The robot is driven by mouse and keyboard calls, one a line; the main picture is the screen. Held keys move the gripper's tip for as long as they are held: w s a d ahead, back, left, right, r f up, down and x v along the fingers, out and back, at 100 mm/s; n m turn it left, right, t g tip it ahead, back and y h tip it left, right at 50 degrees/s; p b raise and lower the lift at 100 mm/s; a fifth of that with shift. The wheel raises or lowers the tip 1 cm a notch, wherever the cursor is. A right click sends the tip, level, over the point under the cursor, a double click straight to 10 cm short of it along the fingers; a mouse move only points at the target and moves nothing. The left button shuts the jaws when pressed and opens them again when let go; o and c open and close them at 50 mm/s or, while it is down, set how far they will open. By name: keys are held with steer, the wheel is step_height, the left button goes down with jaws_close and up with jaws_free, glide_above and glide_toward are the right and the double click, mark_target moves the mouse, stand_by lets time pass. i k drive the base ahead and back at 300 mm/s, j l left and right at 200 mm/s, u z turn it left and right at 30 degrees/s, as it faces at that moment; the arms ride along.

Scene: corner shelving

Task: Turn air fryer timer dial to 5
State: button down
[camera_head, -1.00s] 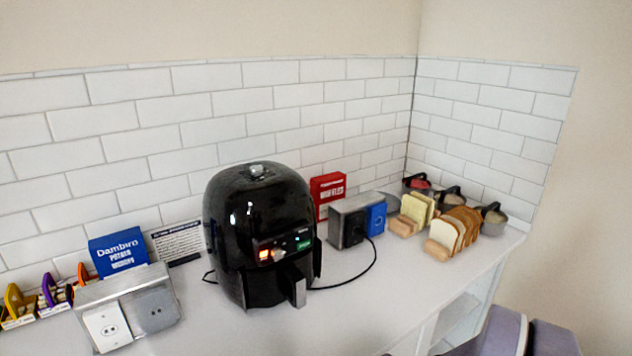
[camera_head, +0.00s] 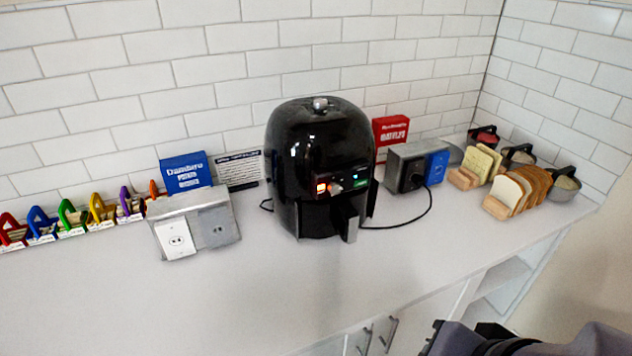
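The black air fryer (camera_head: 318,140) stands upright on the white counter, near the middle of the head view. Its front panel has a lit orange display at left, a small round dial (camera_head: 335,188) beside it, and a green-lit spot at right. The dial is too small for its setting to be read. The basket handle (camera_head: 350,222) sticks out below the panel. A grey and black part of my arm shows at the bottom right, well apart from the air fryer. My gripper's fingers cannot be made out.
A metal outlet box (camera_head: 225,222) stands left of the air fryer; another box (camera_head: 402,168) with a plugged black cord stands right. Bread slices (camera_head: 515,192) and lidded pots lie farther right. Colored holders (camera_head: 72,215) line the left. The counter front (camera_head: 300,300) is clear.

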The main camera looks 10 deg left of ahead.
mark_target(334, 188)
steer(key=k+l, duration=0.1)
steer(key=l, duration=0.7)
steer(key=k+l+u, duration=0.1)
steer(key=l, duration=0.3)
steer(key=k, duration=0.05)
